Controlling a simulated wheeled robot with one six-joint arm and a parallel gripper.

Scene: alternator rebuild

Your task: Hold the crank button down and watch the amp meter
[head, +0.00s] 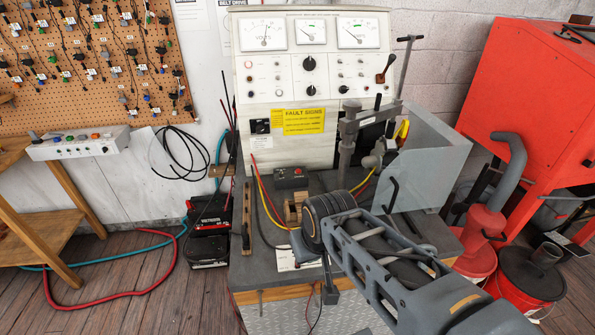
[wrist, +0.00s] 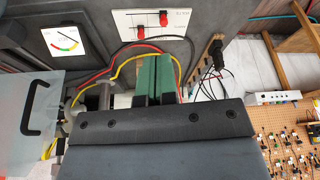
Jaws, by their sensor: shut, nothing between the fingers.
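The bench panel carries a large right-hand dial (head: 358,33), which I take to be the amp meter; its needle stands near mid-scale, but the numbers are too small to read. A dark box with a small red button (head: 291,174) sits on the bench top below the panel; I take it to be the crank button. My gripper (wrist: 155,60) shows in the wrist view as two green fingers close together, with nothing between them.
Red and yellow cables (head: 266,205) cross the bench beside a wooden block (head: 293,207). A grey shield (head: 428,160) stands at right. The wrist view shows a white plate with red knobs (wrist: 153,24).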

